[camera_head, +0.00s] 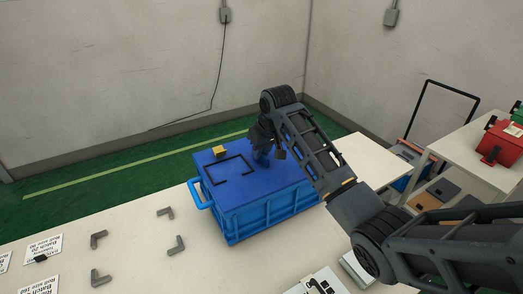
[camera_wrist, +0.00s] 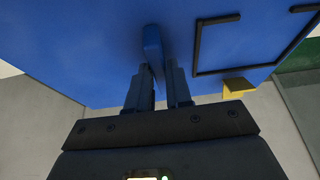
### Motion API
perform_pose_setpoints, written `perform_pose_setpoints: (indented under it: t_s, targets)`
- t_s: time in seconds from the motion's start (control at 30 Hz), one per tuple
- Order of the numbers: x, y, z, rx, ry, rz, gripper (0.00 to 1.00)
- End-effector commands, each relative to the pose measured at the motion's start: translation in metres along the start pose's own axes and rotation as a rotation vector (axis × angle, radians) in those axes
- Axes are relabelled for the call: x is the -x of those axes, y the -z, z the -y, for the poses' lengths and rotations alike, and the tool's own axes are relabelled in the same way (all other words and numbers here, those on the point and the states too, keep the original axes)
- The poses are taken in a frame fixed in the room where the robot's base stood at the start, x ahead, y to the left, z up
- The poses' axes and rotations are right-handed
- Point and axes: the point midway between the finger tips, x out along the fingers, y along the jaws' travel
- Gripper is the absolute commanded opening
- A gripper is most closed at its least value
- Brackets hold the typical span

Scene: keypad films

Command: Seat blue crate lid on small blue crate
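The blue crate lid (camera_head: 228,163), a flat dark blue panel with a black corner-bracket outline, lies over the top of the small blue crate (camera_head: 262,216) in the head view. I see no clear gap between them along the near side; the far edges are hidden. My gripper (camera_head: 263,152) is above the lid's right half. In the wrist view the lid (camera_wrist: 100,45) fills the top, and its upright blue handle (camera_wrist: 153,42) reaches between my two fingertips (camera_wrist: 159,75). The fingers look closed on the handle, partly hiding its end.
A small yellow block (camera_head: 219,151) is at the lid's far left edge. Grey corner brackets (camera_head: 98,239) mark an empty patch of the white table (camera_head: 135,262). Printed cards (camera_head: 42,247) lie at left. A shelf with a red box (camera_head: 500,143) stands at right.

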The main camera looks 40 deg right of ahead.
Motion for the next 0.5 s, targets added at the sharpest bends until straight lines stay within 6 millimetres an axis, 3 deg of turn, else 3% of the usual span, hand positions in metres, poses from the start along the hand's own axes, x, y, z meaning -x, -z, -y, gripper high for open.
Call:
perform_pose_setpoints:
  t_s: [0.23, 0.5]
  targets:
    - [-0.0001, -0.0002, 0.0, 0.0, 0.0, 0.001, 0.44]
    - [0.0006, -0.0008, 0.0002, 0.0, 0.0, 0.002, 0.44]
